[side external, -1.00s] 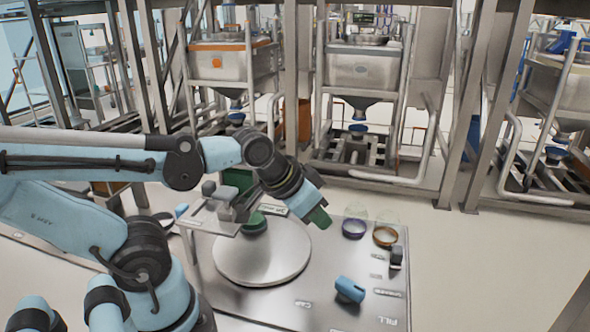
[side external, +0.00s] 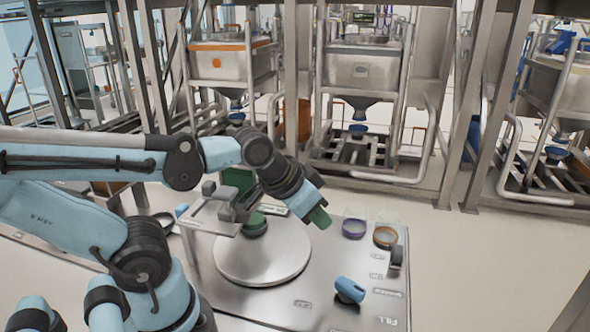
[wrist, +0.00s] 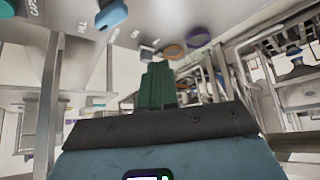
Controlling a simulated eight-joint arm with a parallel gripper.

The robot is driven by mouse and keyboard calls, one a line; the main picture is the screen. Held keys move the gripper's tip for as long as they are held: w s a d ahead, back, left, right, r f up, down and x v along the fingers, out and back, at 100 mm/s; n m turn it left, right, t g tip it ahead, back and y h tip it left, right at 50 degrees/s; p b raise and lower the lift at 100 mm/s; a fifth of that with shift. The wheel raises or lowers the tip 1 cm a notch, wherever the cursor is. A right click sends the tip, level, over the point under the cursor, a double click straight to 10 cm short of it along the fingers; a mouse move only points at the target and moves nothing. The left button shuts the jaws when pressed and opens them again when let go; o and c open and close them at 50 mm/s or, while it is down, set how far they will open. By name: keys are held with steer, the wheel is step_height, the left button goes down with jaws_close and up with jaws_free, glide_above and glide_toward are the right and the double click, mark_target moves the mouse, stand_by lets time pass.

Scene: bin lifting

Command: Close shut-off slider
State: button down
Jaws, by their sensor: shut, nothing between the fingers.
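The shut-off slider (side external: 225,211) looks like a grey block and bar on a flat metal bracket at the upper left of the work plate. A green cap-like part (side external: 254,222) sits just right of it, above the round disc. My gripper (side external: 319,217) has green fingers, shut and empty. It hangs tilted over the plate to the right of the slider, apart from it. In the wrist view my shut green fingers (wrist: 157,85) stand in the middle with nothing between them. I cannot identify the slider in the wrist view.
The round disc (side external: 262,262) lies on the metal work plate (side external: 330,310). A blue piece (side external: 349,290), a purple ring (side external: 354,228), an orange ring (side external: 386,237) and a dark block (side external: 396,256) are to the right. Metal bin stands (side external: 361,70) are behind.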

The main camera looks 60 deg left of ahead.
steer(key=c, duration=1.8)
jaws_free()
steer(key=shift+c, duration=0.2)
steer(key=shift+o, duration=2.4)
steer(key=shift+r, duration=0.45)
steer(key=o, duration=0.6)
step_height(320, 180, up, 17)
steer(key=n+g, duration=0.7)
steer(key=n, duration=2)
glide_above(208, 183)
step_height(208, 183, down, 4)
steer(key=shift+f, duration=6.3)
